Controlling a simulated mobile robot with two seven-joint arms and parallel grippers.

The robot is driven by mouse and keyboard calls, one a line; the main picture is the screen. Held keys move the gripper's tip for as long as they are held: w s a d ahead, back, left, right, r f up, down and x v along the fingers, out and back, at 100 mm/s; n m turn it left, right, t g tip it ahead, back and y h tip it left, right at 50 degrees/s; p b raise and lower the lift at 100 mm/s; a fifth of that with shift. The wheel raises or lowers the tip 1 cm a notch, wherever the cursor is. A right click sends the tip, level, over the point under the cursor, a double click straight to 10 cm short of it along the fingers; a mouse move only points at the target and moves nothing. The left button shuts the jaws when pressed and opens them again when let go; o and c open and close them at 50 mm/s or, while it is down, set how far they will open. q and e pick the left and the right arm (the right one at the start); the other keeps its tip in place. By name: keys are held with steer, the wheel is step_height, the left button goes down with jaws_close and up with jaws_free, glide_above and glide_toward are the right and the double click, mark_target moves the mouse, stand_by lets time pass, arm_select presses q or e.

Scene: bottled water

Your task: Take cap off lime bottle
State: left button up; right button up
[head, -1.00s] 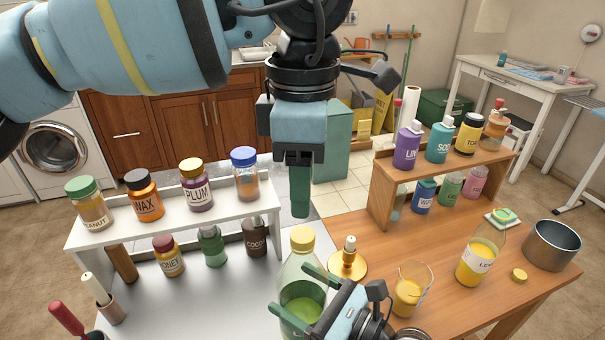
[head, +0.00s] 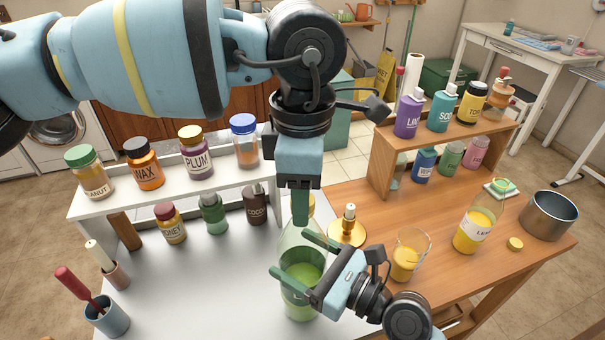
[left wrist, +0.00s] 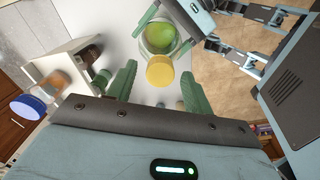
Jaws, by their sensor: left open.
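The lime bottle (head: 303,274) is clear with green liquid and stands upright on the grey table. Its yellow cap (left wrist: 160,71) is on it, seen from above in the left wrist view. In the head view the cap is mostly hidden behind my left fingers. My left gripper (head: 300,222) points down just above the bottle neck, open and empty. In the left wrist view the cap lies between and beyond its fingers (left wrist: 157,80). My right gripper (head: 292,262) comes in from the lower right, with its fingers on either side of the bottle body, seemingly shut on it.
A white shelf (head: 95,208) with several jars stands at the left. A wooden rack (head: 383,165) with bottles stands at the right.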

arm_select(q)
steer(key=c, duration=1.1)
steer(key=shift+r, duration=0.3)
steer(key=shift+r, duration=0.75)
steer(key=shift+r, duration=0.15)
